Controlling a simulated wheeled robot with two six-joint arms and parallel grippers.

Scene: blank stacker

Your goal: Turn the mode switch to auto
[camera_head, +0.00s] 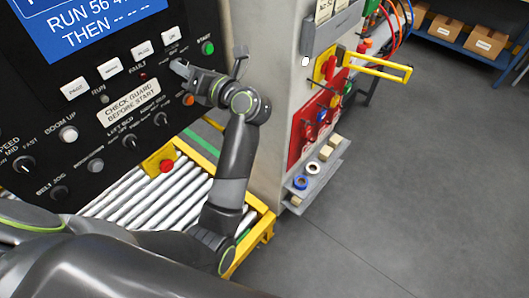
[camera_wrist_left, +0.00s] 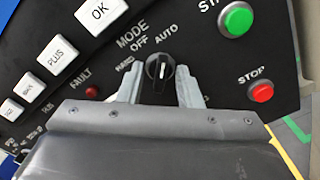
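The mode switch (camera_wrist_left: 160,72) is a black round knob with a white line on its handle, on the dark control panel in the left wrist view. The labels MODE, OFF and AUTO stand above it, with AUTO at its upper right. The white line runs roughly up and down in the picture; which label it points at I cannot tell. My left gripper (camera_wrist_left: 160,78) is open, one finger on each side of the knob, with no clear contact. In the head view my left gripper (camera_head: 181,68) is at the panel and hides the knob. My right gripper is not in view.
The green START button (camera_wrist_left: 236,19) and red STOP button (camera_wrist_left: 260,91) are right of the knob. White keys (camera_wrist_left: 101,12) and a red fault lamp (camera_wrist_left: 91,92) are left. A roller conveyor (camera_head: 130,199) lies below the panel. Open floor (camera_head: 400,180) is at right.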

